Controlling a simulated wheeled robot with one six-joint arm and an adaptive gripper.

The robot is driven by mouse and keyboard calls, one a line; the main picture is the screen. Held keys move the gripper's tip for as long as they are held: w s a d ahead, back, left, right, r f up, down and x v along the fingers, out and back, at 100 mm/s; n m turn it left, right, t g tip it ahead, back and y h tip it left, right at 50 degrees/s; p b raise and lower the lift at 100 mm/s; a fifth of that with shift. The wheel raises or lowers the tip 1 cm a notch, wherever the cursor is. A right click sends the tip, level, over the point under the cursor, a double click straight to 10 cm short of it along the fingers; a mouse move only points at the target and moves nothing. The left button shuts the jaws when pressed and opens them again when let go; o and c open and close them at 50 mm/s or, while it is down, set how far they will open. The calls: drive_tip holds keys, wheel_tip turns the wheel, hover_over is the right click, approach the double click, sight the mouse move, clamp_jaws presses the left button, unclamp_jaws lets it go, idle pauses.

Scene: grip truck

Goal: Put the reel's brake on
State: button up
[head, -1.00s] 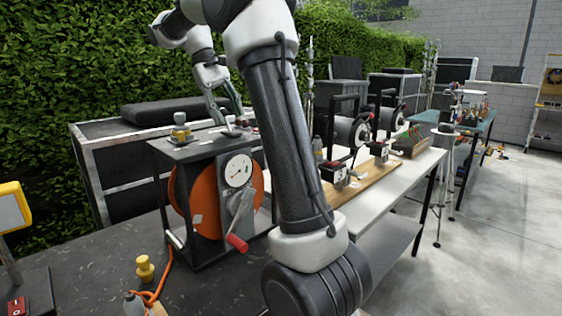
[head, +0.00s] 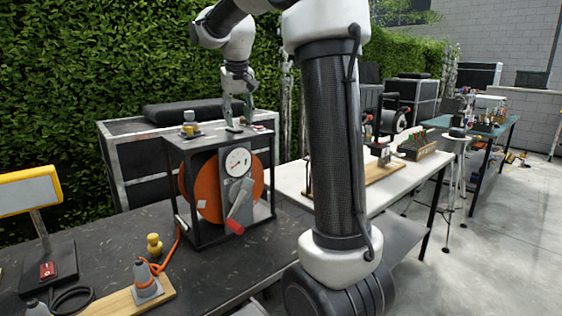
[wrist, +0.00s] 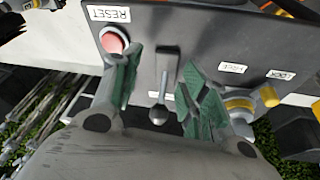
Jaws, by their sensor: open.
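The orange reel (head: 203,190) stands in a black frame on the dark bench, with a dial and a red-tipped crank on its front. My gripper (head: 235,122) points down at the frame's top panel. In the wrist view my gripper (wrist: 160,70) is open, its green-padded fingers on either side of a small ball-ended lever (wrist: 159,112). The lever seems untouched; its label is partly hidden. A red button (wrist: 114,40) marked RESET is left of the fingers. A yellow-and-grey knob (wrist: 240,102), by FREE and LOCK labels, is partly behind the right finger.
A yellow-framed lamp (head: 35,190) and a grey cone-shaped fitting (head: 145,278) with an orange cable are at the left front. A pale table (head: 295,180) with other equipment adjoins on the right. A dark case (head: 135,160) stands behind the reel.

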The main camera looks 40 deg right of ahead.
drive_tip(key=shift+s+f+t, duration=0.1)
drive_tip(key=shift+s+t, duration=0.2)
drive_tip(key=v, duration=0.8)
drive_tip(key=s+a+f, duration=0.1)
drive_tip(key=s+f, duration=0.3)
drive_tip(key=s, duration=0.3)
drive_tip(key=s+a+f+n+y, duration=0.1)
drive_tip(key=s+f, duration=0.3)
drive_tip(key=s, duration=0.4)
drive_tip(key=s+a+f+n, duration=0.1)
drive_tip(key=s+a+f, duration=0.2)
drive_tip(key=s, duration=0.4)
drive_tip(key=shift+s+f+y, duration=0.2)
drive_tip(key=shift+f+y, duration=0.1)
drive_tip(key=shift+f, duration=0.6)
drive_tip(key=s+f, duration=0.5)
drive_tip(key=shift+a, duration=0.5)
